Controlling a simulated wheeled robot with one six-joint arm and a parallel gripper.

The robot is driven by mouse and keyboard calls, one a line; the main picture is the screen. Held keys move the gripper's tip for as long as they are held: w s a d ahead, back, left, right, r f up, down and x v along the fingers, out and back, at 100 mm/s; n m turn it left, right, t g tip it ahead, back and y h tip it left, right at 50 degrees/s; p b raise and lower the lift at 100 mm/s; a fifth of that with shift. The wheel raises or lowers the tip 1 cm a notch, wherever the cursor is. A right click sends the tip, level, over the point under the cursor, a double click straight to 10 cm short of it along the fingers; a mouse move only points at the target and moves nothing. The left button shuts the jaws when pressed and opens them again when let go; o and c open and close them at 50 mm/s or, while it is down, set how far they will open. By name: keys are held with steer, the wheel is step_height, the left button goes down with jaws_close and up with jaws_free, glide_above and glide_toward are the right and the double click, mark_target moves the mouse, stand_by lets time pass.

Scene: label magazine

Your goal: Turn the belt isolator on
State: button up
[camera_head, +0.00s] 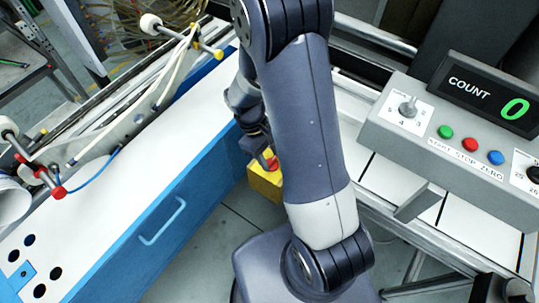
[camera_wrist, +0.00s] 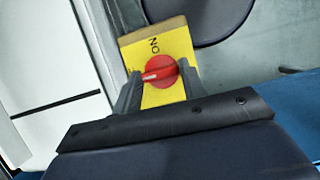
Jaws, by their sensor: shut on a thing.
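The belt isolator is a yellow box (camera_wrist: 174,42) with a round red knob (camera_wrist: 162,67) on its face. The letters "ON" show on the yellow face above the knob in the wrist view. The knob's white mark points left, toward a second marking that is mostly hidden by a finger. My gripper (camera_wrist: 160,73) is shut on the red knob, one finger on each side. In the head view the yellow box (camera_head: 264,184) and red knob (camera_head: 272,163) show low beside my arm, which hides part of the box.
A blue cabinet (camera_head: 190,190) with a handle and white top stands left of the isolator. A grey control panel (camera_head: 440,150) with a green "0" counter (camera_head: 515,109), buttons and dials is on the right. White conveyor surfaces lie behind my arm.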

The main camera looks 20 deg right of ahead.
steer(key=m, duration=0.2)
steer(key=m+y, duration=0.1)
steer(key=m, duration=0.1)
steer(key=shift+w+d+y, duration=0.1)
steer(key=shift+d+y, duration=0.05)
steer(key=shift+y, duration=0.15)
steer(key=m, duration=0.2)
steer(key=m+y+b, duration=0.1)
steer(key=m, duration=0.1)
steer(key=shift+d+m+g+y, duration=0.15)
steer(key=shift+m+g+y, duration=0.15)
steer(key=shift+m, duration=0.1)
steer(key=m, duration=0.2)
steer(key=m+y, duration=0.1)
steer(key=m, duration=0.1)
steer(key=shift+d+y, duration=0.15)
steer(key=shift+y, duration=0.15)
steer(key=shift+m+t+y+b, duration=0.2)
steer(key=shift+m+t+y, duration=0.2)
steer(key=shift+m, duration=0.85)
steer(key=shift+m+t+y+b, duration=0.15)
steer(key=shift+m+t+y, duration=0.25)
steer(key=shift+m, duration=0.85)
steer(key=o, duration=1)
steer(key=shift+s, duration=0.2)
